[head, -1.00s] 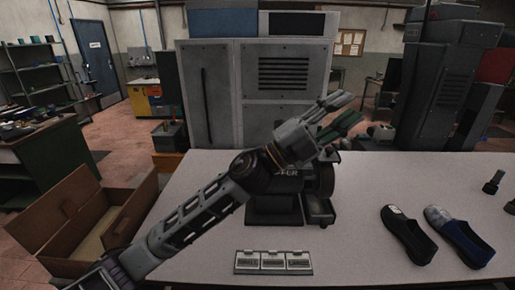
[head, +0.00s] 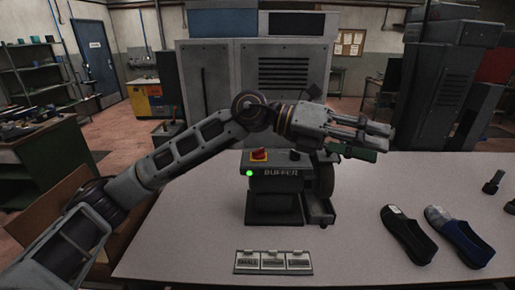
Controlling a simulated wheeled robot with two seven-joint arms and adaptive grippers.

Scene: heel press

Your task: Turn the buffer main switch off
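The buffer (head: 277,188) stands on the table behind my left arm, a dark machine lettered "BUFFER" on its front. A green light (head: 250,173) glows below the switch. The buffer's wheel (head: 325,178) is at its right side. My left gripper (head: 378,141) is above and right of the buffer, pointing right, with its fingers apart and nothing visible between them. Its forearm passes just above the switch. My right gripper is not in view.
Two dark shoes (head: 408,235) (head: 459,238) lie on the table (head: 200,240) at the right. A labelled three-part plate (head: 273,262) lies at the front. Dark fittings (head: 493,183) stand at the far right. A grey cabinet (head: 222,85) rises behind the buffer.

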